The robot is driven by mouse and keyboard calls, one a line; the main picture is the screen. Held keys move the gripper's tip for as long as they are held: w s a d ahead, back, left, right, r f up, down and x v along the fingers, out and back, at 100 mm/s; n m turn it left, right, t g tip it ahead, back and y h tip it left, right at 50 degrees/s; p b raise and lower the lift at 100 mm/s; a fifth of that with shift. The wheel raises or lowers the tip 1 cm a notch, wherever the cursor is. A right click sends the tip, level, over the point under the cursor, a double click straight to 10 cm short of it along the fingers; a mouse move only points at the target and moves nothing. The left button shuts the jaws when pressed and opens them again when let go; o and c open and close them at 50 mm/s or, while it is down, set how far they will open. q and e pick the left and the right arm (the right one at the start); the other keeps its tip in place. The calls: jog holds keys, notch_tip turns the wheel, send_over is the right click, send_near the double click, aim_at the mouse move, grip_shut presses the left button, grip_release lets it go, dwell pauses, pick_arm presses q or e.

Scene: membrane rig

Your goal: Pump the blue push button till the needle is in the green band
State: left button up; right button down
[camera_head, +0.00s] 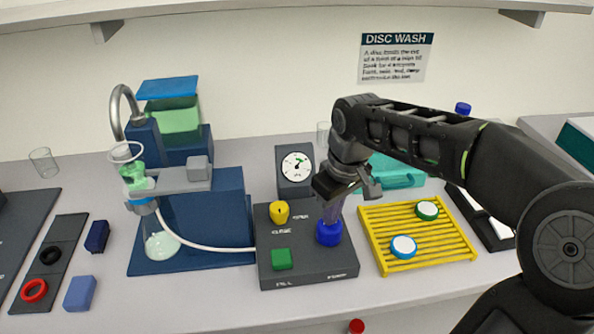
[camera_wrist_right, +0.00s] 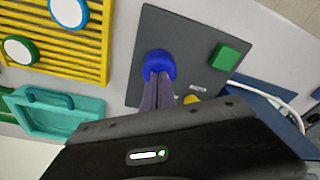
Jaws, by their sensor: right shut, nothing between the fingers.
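The blue push button (camera_head: 329,233) stands at the right side of a dark control box (camera_head: 310,269). It also shows in the right wrist view (camera_wrist_right: 158,64). My right gripper (camera_head: 330,215) is shut and empty, pointing down, with its fingertips at the top of the blue button; they look to be touching it. The round white gauge (camera_head: 297,166) with a green band stands behind the box. Its needle is too small to read surely against the band. My left gripper is in neither view.
A yellow knob (camera_head: 279,212) and a green square button (camera_head: 281,258) share the box. A yellow rack (camera_head: 382,240) with round capped discs is to the right. A blue filter stand (camera_head: 205,225) with a flask and white hose is to the left.

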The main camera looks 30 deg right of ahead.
jog(key=shift+r+p, duration=1.6)
jog(key=shift+r, duration=0.5)
jog(key=shift+f, duration=0.1)
